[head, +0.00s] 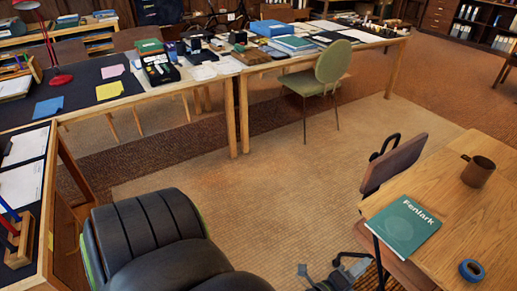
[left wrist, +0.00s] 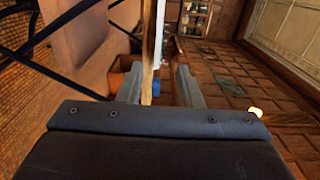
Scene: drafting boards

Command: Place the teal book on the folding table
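The teal book (head: 403,226), with "Fenlark" on its cover, lies flat near the left edge of a wooden table (head: 462,225) at the right of the head view. I cannot tell for sure whether this is the folding table. My left gripper (head: 322,272) is low at the bottom of the head view, left of that table and apart from the book. In the left wrist view its two fingers (left wrist: 160,88) stand apart, with a wooden table edge (left wrist: 148,60) seen edge-on beyond the gap. Nothing is held between them. My right gripper is not in view.
A brown mug (head: 477,171) and a blue tape roll (head: 471,270) stand on the same table. A brown chair (head: 393,163) is tucked at its left side. Long cluttered tables (head: 215,68) and a green chair (head: 331,67) are farther back. Open rug (head: 260,185) lies between.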

